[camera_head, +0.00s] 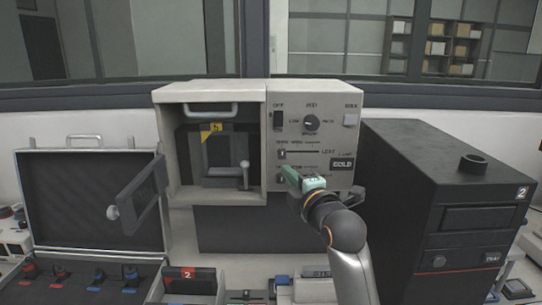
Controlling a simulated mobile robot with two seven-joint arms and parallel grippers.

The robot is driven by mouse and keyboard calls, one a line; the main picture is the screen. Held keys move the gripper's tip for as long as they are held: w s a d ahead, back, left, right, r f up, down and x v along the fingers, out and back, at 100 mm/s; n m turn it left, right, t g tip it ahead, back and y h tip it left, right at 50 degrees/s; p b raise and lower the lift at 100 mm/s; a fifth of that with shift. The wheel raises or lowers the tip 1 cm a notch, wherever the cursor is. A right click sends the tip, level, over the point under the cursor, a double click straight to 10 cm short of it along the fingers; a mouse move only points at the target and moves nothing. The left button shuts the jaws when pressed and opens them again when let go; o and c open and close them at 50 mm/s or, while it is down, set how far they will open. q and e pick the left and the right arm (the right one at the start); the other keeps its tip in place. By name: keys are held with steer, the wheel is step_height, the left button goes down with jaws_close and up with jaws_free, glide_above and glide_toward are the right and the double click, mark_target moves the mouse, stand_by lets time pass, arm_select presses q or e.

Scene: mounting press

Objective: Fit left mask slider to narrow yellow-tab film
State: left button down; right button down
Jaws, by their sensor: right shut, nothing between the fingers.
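The press (215,93) stands in the middle with its left chamber open. Inside hangs a dark film frame with a yellow tab (211,131) at its upper left. On the grey control panel, the left mask slider (282,154) sits at the left end of its track, beside lettering that appears to read LEFT. A second slider track lies below it, partly hidden by my right gripper (287,173). My left gripper is out of view.
The chamber's small door (143,195) swings out to the left. An open black case (90,200) stands at left. A large black cabinet (430,190) stands close on the right. Trays and small parts crowd the front edge, including a red-labelled box (190,280).

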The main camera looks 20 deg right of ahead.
steer(key=p, duration=0.1)
glide_toward(269, 153)
steer(key=w, duration=0.4)
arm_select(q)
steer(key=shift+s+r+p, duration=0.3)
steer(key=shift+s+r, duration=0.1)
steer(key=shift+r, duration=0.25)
arm_select(e)
steer(key=shift+w+a, duration=0.15)
steer(key=shift+w, duration=0.6)
steer(key=shift+w, duration=0.1)
